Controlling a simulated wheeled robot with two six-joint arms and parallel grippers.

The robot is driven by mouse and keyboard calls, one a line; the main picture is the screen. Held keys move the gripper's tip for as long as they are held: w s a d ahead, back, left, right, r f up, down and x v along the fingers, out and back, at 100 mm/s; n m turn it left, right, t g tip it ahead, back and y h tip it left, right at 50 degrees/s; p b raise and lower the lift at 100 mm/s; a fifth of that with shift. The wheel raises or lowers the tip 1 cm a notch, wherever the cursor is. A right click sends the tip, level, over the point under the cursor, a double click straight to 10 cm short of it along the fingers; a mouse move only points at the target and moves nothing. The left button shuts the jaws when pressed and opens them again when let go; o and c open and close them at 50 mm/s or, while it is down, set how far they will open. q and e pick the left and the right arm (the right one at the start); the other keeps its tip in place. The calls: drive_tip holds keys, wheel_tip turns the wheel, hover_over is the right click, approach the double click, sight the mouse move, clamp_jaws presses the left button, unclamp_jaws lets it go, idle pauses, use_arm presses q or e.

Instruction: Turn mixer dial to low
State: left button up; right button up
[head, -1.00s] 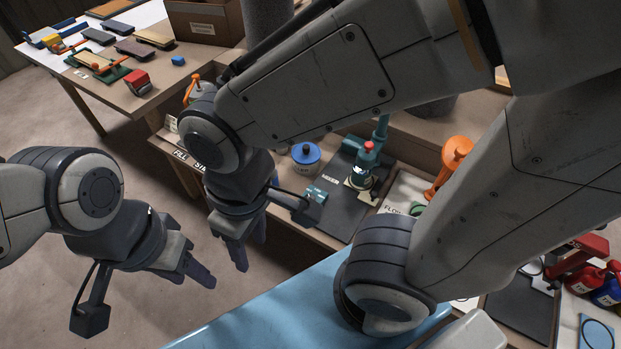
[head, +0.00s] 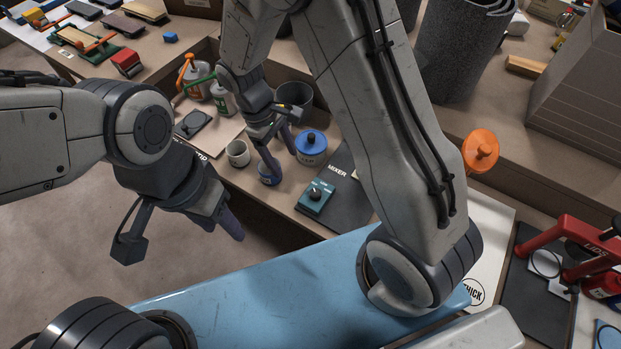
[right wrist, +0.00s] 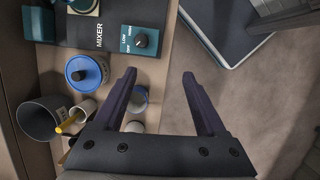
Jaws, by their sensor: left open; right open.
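The mixer dial is a dark round knob (head: 316,191) on a small teal control box (head: 313,206), at the front of the black MIXER mat (head: 345,208). In the right wrist view the knob (right wrist: 141,40) sits beside small white labels, one reading LOW. Its pointer setting is too small to tell. My right gripper (right wrist: 160,76) is open and empty, apart from the box; in the head view it (head: 272,165) hangs left of it, above small cups. My left gripper (head: 230,225) is empty and open, over the floor left of the bench. My right arm hides most of the mixer.
A pale cup (head: 238,153), a dark bucket (head: 294,100) and bottles (head: 196,84) stand further left. A blue surface (head: 250,270) lies in front. A red lid press (head: 585,245) is at right.

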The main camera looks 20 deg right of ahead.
drive_tip(key=g, duration=0.1)
approach(315, 192)
drive_tip(key=shift+h, duration=0.3)
drive_tip(key=x, duration=0.8)
drive_tip(key=shift+s+a+f, duration=0.2)
drive_tip(key=shift+a+f, duration=0.05)
clamp_jaws()
